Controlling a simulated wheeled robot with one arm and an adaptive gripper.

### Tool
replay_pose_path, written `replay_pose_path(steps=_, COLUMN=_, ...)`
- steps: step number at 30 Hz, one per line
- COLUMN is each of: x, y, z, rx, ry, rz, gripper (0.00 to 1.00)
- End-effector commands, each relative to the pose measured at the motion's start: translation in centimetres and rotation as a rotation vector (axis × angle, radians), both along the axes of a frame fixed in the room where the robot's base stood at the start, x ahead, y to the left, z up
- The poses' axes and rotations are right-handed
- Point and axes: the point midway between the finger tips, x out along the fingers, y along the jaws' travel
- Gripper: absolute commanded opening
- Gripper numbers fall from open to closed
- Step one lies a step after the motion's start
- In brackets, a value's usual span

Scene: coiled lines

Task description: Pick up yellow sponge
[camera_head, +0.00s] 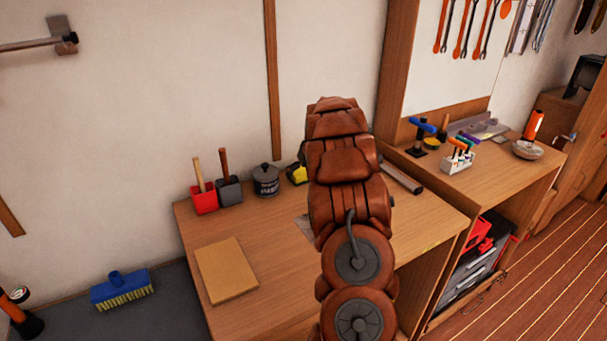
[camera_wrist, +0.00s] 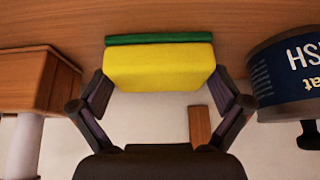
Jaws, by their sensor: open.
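The yellow sponge (camera_wrist: 160,68) with a thin green layer lies on the wooden tabletop in the wrist view, which looks upside down. My gripper (camera_wrist: 163,92) is open, with one dark finger near each side of the sponge. The sponge is not held, and I cannot tell whether the fingertips touch it. In the head view, a small yellow part of the sponge (camera_head: 298,174) shows at the back of the workbench, beside my arm. My arm hides the rest of it and most of my gripper.
A dark lidded can (camera_head: 265,181) stands close beside the sponge; its labelled side shows in the wrist view (camera_wrist: 287,75). A wooden block-like thing (camera_wrist: 38,80) is on the other side.

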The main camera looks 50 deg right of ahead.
Motion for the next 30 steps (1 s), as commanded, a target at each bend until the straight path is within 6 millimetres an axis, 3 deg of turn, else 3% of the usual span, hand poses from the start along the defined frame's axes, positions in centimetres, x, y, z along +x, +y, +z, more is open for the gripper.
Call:
replay_pose_path(steps=4, x=0.0, y=0.0, z=0.0, rx=0.0, ry=0.0, rz=0.0, gripper=0.99)
replay_pose_path(steps=13, x=0.0, y=0.0, z=0.0, rx=0.0, ry=0.0, rz=-0.001, gripper=0.69)
replay_pose_path(steps=22, x=0.0, y=0.0, z=0.2, rx=0.0, ry=-0.001, rz=-0.001, gripper=0.69)
replay_pose_path(steps=30, x=0.0, y=0.0, z=2.1, rx=0.0, ry=-0.002, rz=-0.002, gripper=0.69)
